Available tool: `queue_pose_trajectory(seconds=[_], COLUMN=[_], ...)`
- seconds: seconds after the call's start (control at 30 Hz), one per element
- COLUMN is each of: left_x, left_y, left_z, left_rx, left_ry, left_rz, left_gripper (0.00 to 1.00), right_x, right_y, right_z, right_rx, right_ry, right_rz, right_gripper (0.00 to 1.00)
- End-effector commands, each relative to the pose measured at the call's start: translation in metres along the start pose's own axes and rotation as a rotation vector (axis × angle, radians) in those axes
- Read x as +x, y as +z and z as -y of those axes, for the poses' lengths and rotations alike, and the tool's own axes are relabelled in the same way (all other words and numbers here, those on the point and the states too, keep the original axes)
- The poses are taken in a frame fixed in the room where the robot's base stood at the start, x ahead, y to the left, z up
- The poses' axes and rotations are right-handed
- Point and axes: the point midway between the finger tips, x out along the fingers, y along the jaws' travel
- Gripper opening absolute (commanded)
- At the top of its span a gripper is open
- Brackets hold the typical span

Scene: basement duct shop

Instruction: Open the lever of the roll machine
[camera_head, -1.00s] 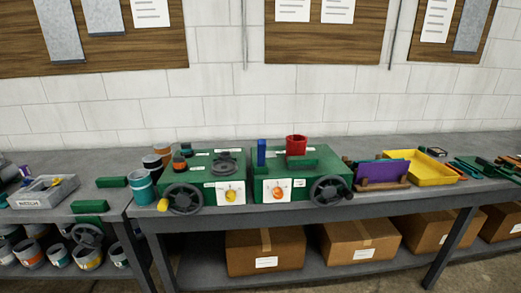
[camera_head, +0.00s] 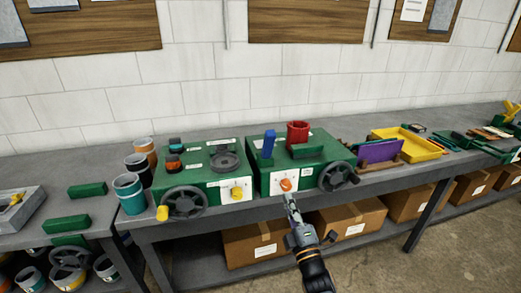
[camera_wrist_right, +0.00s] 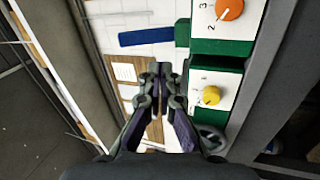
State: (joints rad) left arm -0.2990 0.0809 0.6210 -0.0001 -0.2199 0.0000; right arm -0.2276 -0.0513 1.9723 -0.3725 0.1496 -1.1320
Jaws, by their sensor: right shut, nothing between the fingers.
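Two green machines stand side by side on the bench. The right one (camera_head: 317,173) has an orange dial (camera_head: 286,184), a black handwheel (camera_head: 338,176), a red cup (camera_head: 298,133) and an upright blue lever-like bar (camera_head: 268,144). The left one (camera_head: 212,178) has a yellow dial (camera_head: 237,193) and a handwheel (camera_head: 185,202) with a yellow knob. I cannot tell from labels which is the roll machine. My right gripper (camera_head: 289,199) is shut and empty, just below and in front of the orange dial. In the wrist view the blue bar (camera_wrist_right: 150,37) lies beyond the fingertips (camera_wrist_right: 159,72).
Cups (camera_head: 130,193) stand left of the machines. A yellow tray (camera_head: 408,147) and a purple panel (camera_head: 380,152) are to the right. Cardboard boxes (camera_head: 255,246) sit on the shelf below. The bench's front edge is close to my right gripper.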

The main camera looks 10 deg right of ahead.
Motion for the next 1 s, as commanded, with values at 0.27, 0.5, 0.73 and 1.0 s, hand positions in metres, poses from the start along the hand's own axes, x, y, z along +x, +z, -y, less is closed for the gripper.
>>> queue_pose_trajectory(seconds=[0.27,0.5,0.73,1.0], left_x=[-0.001,-0.001,-0.012,-0.03], left_y=[0.0,0.001,0.001,-0.001], left_z=[0.0,-0.003,-0.002,0.0], left_rx=[0.0,-0.001,-0.001,-0.001], left_ry=[0.0,0.004,0.004,0.003], left_rz=[0.0,0.002,0.003,0.004], left_gripper=[0.0,0.0,0.0,0.0], right_x=[0.006,0.006,0.028,0.086], right_y=[-0.007,-0.007,-0.008,-0.009], right_z=[-0.059,-0.058,-0.064,-0.072], right_rx=[-0.106,-0.105,-0.103,-0.103], right_ry=[0.124,0.123,0.124,0.123], right_rz=[-0.011,-0.011,-0.011,-0.011], right_gripper=[0.0,0.0,0.0,0.0])
